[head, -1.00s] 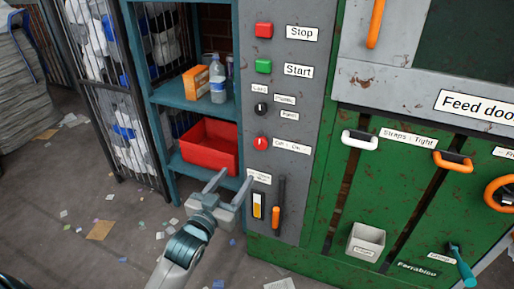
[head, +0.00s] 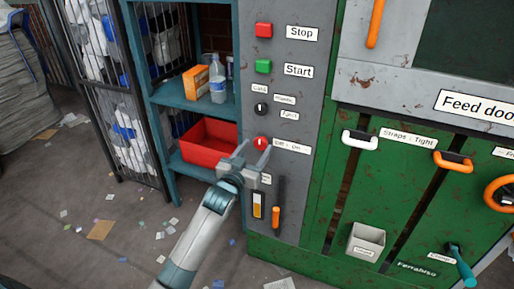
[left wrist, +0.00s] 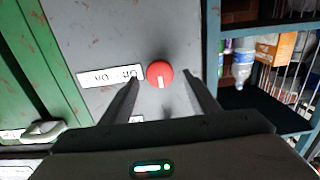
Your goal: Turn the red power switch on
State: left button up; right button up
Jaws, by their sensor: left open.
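The red power switch (head: 260,142) is a round knob with a white pointer mark on the grey control panel (head: 270,105). An "Off - On" label (head: 291,147) is beside it. My left gripper (head: 252,150) is open, its fingertips just below the knob in the head view. In the left wrist view the red knob (left wrist: 160,74) shows between the two open fingers (left wrist: 160,78), with a finger on each side. I cannot tell whether either finger touches it. My right gripper is not in view.
A red Stop button (head: 264,30), a green Start button (head: 263,66) and a black knob (head: 261,108) sit above the switch. An orange-handled lever (head: 276,216) is below. A shelf with a red bin (head: 208,146) stands to the left.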

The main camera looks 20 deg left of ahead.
pick_arm(q)
jog(key=shift+w, duration=0.7)
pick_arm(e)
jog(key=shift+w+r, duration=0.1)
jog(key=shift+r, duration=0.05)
pick_arm(q)
jog(key=shift+c, duration=0.2)
jog(key=c, duration=1)
